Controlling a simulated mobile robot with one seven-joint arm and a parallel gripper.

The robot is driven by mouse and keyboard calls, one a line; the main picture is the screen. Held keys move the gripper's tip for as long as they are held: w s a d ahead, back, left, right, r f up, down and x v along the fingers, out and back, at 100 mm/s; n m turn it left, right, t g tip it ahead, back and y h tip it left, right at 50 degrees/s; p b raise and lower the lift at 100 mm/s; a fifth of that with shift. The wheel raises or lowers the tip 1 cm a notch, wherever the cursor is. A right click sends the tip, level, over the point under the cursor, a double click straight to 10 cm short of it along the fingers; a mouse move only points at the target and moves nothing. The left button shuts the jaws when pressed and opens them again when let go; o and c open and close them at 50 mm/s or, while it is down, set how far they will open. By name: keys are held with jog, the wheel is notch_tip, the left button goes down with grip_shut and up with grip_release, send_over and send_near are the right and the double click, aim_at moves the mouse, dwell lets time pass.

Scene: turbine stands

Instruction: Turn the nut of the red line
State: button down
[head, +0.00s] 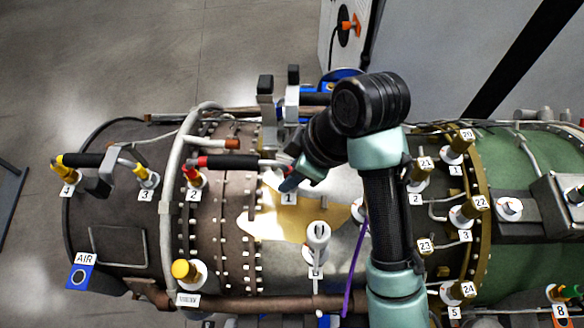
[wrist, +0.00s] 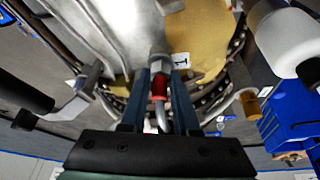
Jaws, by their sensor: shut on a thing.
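The red line (head: 230,162) shows in the head view as a dark hose with red ends, running from port 2 on the left to port 1 at my gripper. In the wrist view its red collar (wrist: 158,84) and grey bent tube sit between my fingers. The silver hex nut (wrist: 160,63) is at my fingertips, against the fitting on the casing. My gripper (wrist: 159,76) is shut on the nut, with one finger on each side. In the head view my gripper (head: 289,184) is beside the label 1, and the nut is hidden there.
A yellow-ended line (head: 88,160) joins ports 4 and 3 at the left. A white capped fitting (head: 317,236) stands to the right of my gripper, and a yellow-capped fitting (head: 183,270) at lower left. Grey brackets (head: 267,98) stand just behind.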

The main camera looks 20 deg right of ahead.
jog(key=m+t+h, duration=0.1)
jog(key=m, duration=0.2)
jog(key=shift+a, duration=0.15)
jog(key=shift+s+m+h+p, duration=0.1)
jog(key=shift+m+h+p, duration=0.4)
jog(key=shift+m, duration=1.2)
jog(key=shift+t, duration=0.3)
jog(key=c, duration=0.6)
grip_release()
jog(key=shift+c, duration=0.2)
jog(key=shift+r, duration=0.1)
